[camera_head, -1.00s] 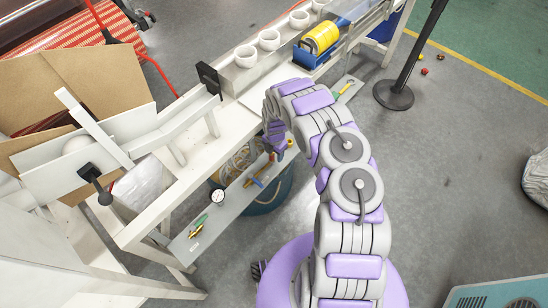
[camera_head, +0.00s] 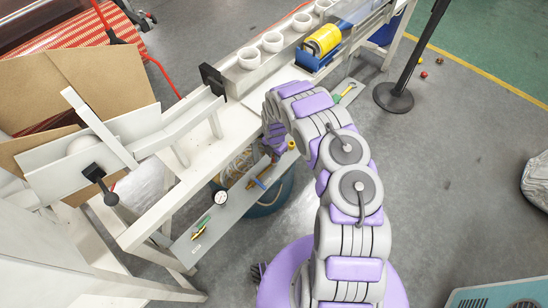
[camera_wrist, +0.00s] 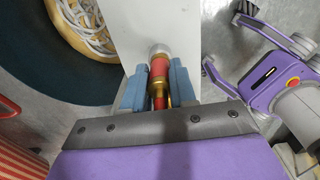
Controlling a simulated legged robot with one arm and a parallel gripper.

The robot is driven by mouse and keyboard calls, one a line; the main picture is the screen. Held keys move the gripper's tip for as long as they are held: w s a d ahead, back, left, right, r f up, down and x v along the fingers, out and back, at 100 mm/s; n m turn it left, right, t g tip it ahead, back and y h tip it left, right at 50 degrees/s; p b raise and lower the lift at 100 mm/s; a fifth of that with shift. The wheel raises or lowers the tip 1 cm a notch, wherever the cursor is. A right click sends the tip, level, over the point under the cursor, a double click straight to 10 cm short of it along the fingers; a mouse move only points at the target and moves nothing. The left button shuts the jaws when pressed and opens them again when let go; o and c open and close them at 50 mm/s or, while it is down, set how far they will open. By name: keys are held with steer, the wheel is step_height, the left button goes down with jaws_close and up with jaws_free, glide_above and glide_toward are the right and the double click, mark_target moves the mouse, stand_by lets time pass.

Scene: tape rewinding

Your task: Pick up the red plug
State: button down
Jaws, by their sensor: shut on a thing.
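The red plug (camera_wrist: 159,70) shows in the wrist view as a red piece with brass-coloured parts and a pale round end. It sits between the two blue-grey fingers of my gripper (camera_wrist: 158,82), which are shut on it. The plug is over or against the end of the grey tool shelf (camera_wrist: 160,22); whether it touches the shelf I cannot tell. In the head view my gripper (camera_head: 276,145) is beside the shelf below the white bench, and the plug is not clearly seen there.
The shelf (camera_head: 225,222) holds a round gauge (camera_head: 221,198) and small tools. A bin with coiled material (camera_wrist: 75,28) stands under the bench.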

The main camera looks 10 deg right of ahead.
steer(key=shift+r+p, duration=0.3)
steer(key=shift+r, duration=0.1)
step_height(320, 180, up, 3)
steer(key=shift+a+r+p, duration=0.15)
steer(key=shift+r+p, duration=0.05)
steer(key=shift+p, duration=0.7)
steer(key=s+d+p, duration=0.4)
steer(key=s+p, duration=0.4)
steer(key=s, duration=0.7)
steer(key=shift+s+d+r, duration=0.2)
steer(key=shift+s+r, duration=0.05)
steer(key=shift+r, duration=0.15)
